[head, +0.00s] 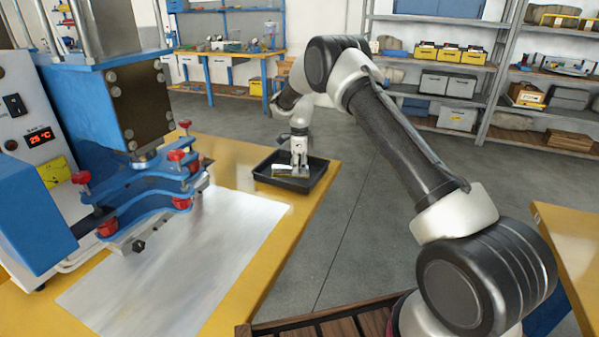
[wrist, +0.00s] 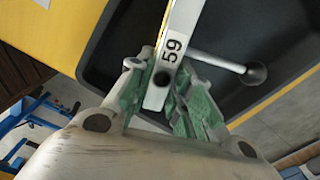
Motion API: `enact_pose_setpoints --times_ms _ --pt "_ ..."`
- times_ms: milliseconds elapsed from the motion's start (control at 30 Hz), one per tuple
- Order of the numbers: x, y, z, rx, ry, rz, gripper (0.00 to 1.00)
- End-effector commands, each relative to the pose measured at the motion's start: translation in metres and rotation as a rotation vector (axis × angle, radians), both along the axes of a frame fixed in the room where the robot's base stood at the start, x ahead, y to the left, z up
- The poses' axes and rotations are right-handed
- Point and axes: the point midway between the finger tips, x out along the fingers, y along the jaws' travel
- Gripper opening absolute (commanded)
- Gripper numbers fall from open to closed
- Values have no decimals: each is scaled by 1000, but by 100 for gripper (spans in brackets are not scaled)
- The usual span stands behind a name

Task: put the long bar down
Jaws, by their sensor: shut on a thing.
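The long bar (wrist: 174,46) is pale metal with a "59" label and a round hole near its end. My gripper (wrist: 160,100) is shut on the bar near this end, with green pads on both sides of it. The bar's far end runs out of the top of the wrist view. In the head view my gripper (head: 299,165) points down over a black tray (head: 290,187) on the yellow bench. The bar shows there only as a small light strip beside the fingers. I cannot tell whether it touches the tray floor.
A metal rod with a ball end (wrist: 255,73) shows over the tray, partly behind the bar. A blue press with red knobs (head: 150,190) stands left of the tray. A bare grey sheet (head: 190,265) covers the bench in front. Shelves (head: 450,75) stand behind.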

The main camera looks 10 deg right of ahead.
Motion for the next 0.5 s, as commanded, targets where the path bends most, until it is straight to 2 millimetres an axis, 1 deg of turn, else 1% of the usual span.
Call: enact_pose_setpoints --times_ms 33,100,467,500 --pt "0 0 -9 0 2 0 0" --pt "0 0 -15 0 0 0 0" --pt "0 0 -19 0 -1 0 0" --pt "0 0 -19 0 0 0 28"
